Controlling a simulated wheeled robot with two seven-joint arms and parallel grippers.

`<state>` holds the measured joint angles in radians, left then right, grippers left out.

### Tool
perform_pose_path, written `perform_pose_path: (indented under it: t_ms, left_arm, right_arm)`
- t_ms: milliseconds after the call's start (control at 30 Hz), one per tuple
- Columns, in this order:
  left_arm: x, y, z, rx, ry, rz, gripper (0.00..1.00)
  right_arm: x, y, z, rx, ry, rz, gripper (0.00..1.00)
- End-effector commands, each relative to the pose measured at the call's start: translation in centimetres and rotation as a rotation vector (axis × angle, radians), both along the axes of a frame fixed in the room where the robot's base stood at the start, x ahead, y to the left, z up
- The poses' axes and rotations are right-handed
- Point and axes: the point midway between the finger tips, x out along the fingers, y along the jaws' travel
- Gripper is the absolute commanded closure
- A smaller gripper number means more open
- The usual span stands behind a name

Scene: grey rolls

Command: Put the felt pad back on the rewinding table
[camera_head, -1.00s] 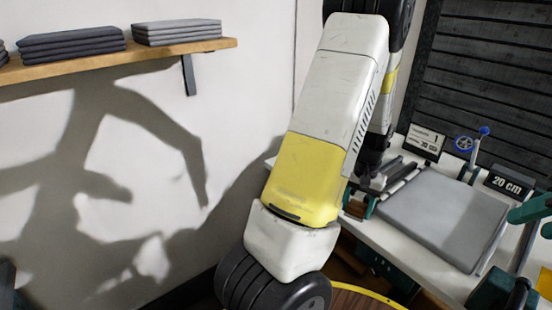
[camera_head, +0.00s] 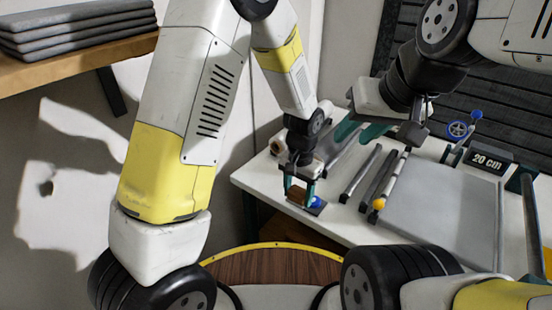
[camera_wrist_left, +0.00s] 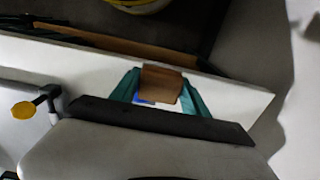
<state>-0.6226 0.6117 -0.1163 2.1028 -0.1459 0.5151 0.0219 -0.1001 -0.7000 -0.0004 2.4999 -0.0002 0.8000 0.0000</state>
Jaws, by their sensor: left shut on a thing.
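My left gripper (camera_head: 301,190) is low at the near-left edge of the white table (camera_head: 275,187). Its teal fingers are shut on a small brown block-like thing (camera_head: 295,194), which also shows between the fingers in the left wrist view (camera_wrist_left: 161,83). I cannot tell whether this brown thing is the felt pad. A large flat grey pad or slab (camera_head: 440,215) lies on the right part of the table. My right gripper (camera_head: 360,130) is over the back of the table, its teal fingers partly hidden; I cannot tell whether it is open.
Several grey rods (camera_head: 362,172) lie left of the slab, one with an orange knob (camera_head: 379,204). A "20 cm" sign (camera_head: 495,163) stands behind. Folded grey cloths (camera_head: 75,22) are on a shelf (camera_head: 75,75).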

Motion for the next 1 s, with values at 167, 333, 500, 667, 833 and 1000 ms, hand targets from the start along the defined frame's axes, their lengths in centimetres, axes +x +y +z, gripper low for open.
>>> perform_pose_path:
  t_ms: [167,333,500,667,833,1000]
  left_arm:
    - [4.2,2.0,-0.5,-0.001,-0.001,0.010,0.90]
    - [8.4,3.8,-1.0,-0.001,-0.001,0.009,0.90]
    - [11.9,5.4,-1.3,0.001,-0.001,0.007,0.90]
    - [13.5,6.1,-1.4,0.000,0.000,0.005,0.90]
    - [13.7,6.2,-2.4,0.001,0.003,0.004,0.90]
    - [13.6,6.2,-4.7,0.000,0.002,0.004,0.90]
  right_arm:
    - [0.0,0.0,0.0,0.000,0.000,0.000,0.64]
    - [0.0,0.0,0.0,0.000,0.000,0.000,0.64]
    - [0.0,0.0,0.0,0.000,0.000,0.000,0.64]
    - [0.0,0.0,0.0,0.000,0.000,0.000,0.64]
    - [0.0,0.0,0.0,0.000,0.000,0.000,0.64]
    - [0.0,0.0,0.0,0.000,0.000,0.000,0.64]
